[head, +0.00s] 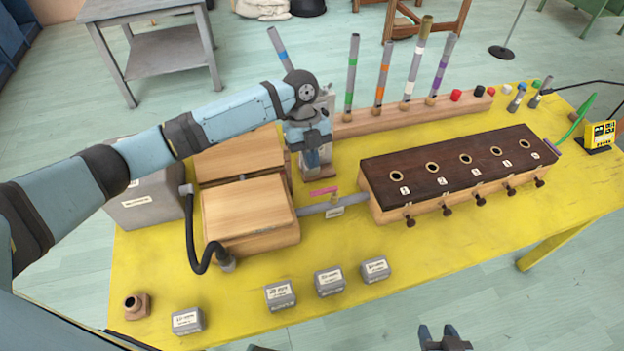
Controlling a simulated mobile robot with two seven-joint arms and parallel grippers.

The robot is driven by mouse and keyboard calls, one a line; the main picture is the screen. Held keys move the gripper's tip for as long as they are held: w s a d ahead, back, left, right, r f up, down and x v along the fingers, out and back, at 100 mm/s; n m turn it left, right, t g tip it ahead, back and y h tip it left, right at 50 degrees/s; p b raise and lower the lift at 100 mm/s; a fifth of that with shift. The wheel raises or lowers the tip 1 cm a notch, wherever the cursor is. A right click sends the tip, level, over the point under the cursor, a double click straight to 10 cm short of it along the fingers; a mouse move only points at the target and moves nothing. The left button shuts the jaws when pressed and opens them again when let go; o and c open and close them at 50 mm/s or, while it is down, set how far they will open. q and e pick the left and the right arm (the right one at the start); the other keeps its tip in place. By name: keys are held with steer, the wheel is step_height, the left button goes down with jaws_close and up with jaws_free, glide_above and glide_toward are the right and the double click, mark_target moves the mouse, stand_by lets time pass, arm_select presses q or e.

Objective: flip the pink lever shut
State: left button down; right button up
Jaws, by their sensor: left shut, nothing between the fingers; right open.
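The pink lever (323,191) is a small flat bar lying roughly level. Its right end meets a small brass-coloured valve (334,199) on the grey pipe (350,203) between the wooden bellows box (250,213) and the dark-topped pipe chest (455,168). My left gripper (312,168) points down, shut and empty, just behind and above the lever in the picture. I cannot tell how large the gap between them is. My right gripper (442,336) is open and empty at the bottom edge, in front of the table and far from the lever.
Several colour-banded pipes stand in a wooden rack (400,118) behind the chest. Small grey labelled weights (330,281) sit along the front of the yellow table (420,275). A black hose (191,240) curves at the left. The front right of the table is clear.

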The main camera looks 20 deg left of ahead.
arm_select(q)
steer(key=shift+m, duration=0.5)
steer(key=shift+w+a+r, duration=1.15)
steer(key=shift+w, duration=0.1)
steer(key=p+x, duration=0.1)
steer(key=x, duration=0.9)
steer(key=shift+s, duration=0.25)
